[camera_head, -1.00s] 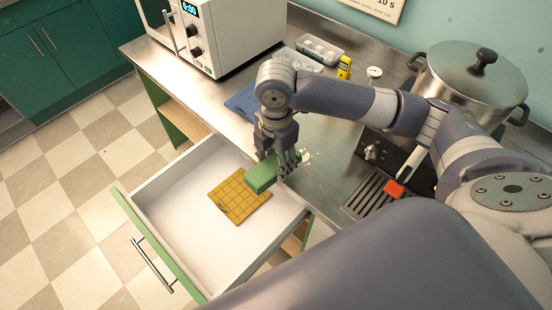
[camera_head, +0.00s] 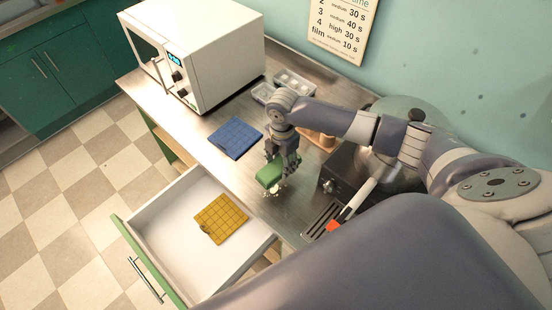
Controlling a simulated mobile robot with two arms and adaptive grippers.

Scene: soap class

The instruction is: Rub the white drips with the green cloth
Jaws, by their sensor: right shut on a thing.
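The green cloth (camera_head: 269,173) is a folded block in my right gripper (camera_head: 281,166), which is shut on it. The gripper holds it low over the steel counter, near the counter's front edge. The white drips (camera_head: 273,193) show as small pale spots on the counter just in front of the cloth. The cloth and gripper may hide more of them. I cannot tell whether the cloth touches the counter. My left gripper is not in view.
A blue cloth (camera_head: 235,138) lies flat on the counter. A yellow cloth (camera_head: 221,217) lies in the open drawer (camera_head: 165,207) below. A microwave (camera_head: 222,60) stands at the back left. A covered pot (camera_head: 383,112) and a drain grille (camera_head: 318,221) are at the right.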

